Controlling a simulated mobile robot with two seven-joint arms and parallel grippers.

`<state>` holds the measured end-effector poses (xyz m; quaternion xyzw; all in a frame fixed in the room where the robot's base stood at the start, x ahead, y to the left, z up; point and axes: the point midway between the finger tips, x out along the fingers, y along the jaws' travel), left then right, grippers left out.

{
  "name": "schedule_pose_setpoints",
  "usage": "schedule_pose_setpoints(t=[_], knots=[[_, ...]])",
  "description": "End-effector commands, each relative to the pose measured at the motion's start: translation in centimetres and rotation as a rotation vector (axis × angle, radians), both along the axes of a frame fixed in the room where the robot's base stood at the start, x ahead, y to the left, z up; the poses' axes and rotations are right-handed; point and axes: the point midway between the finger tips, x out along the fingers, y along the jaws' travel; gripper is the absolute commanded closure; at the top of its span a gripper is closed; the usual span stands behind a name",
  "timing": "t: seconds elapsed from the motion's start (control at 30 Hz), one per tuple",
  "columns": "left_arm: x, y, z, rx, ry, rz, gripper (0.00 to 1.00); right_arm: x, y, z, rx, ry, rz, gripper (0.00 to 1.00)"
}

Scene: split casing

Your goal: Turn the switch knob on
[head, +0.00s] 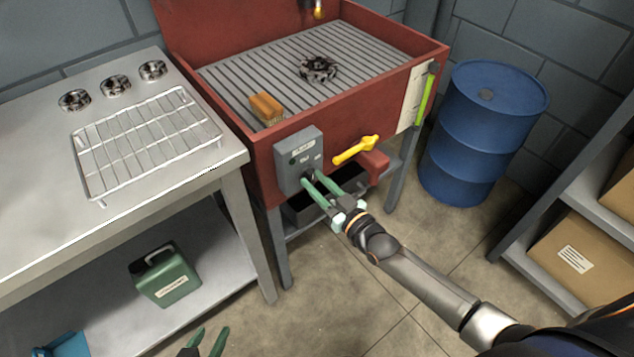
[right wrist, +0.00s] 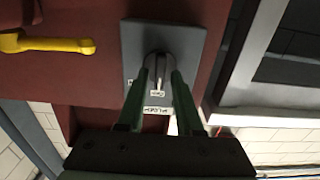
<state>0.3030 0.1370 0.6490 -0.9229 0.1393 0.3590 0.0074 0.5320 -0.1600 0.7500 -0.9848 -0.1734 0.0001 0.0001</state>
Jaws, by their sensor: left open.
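The grey switch box (head: 297,150) is fixed to the front of the red parts washer. Its dark switch knob (right wrist: 158,66) shows in the right wrist view, with small white labels beside it. My right gripper (head: 309,180) reaches the box, and its two green fingers (right wrist: 160,82) stand on either side of the knob. Whether they press on the knob is unclear. In the head view the fingertips partly cover the knob. My left gripper (head: 207,341) is at the bottom edge, open and empty, away from the box.
A yellow valve handle (head: 356,150) sits just right of the box; it also shows in the wrist view (right wrist: 48,43). A brush (head: 265,108) lies on the washer's slatted top. A steel table (head: 30,220) stands left, a blue drum (head: 470,135) right. The floor in front is clear.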

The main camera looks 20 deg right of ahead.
Motion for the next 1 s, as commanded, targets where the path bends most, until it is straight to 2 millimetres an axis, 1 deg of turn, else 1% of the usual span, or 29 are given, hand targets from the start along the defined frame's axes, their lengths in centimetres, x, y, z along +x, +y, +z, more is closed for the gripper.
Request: schedule_pose_setpoints(t=[0.03,0.2,0.3,0.77,1.0], knots=[[0.0,0.0,-0.01,0.0,0.0,0.0,0.5,-0.02,-0.01,0.0,0.0,0.0,0.0,0.72],[-0.05,0.01,-0.13,0.001,0.003,0.0,0.5,-0.03,-0.01,0.0,0.0,0.0,0.0,0.91],[-0.11,0.03,-0.25,0.002,0.006,-0.001,0.5,-0.03,-0.01,0.0,0.0,0.0,0.0,1.0],[-0.17,0.06,-0.39,0.004,0.008,-0.001,0.5,-0.05,-0.02,-0.01,0.003,0.001,0.0,1.0],[-0.15,0.08,-0.3,0.003,0.006,-0.001,0.5,-0.03,-0.06,-0.01,0.057,0.021,0.0,1.0]])
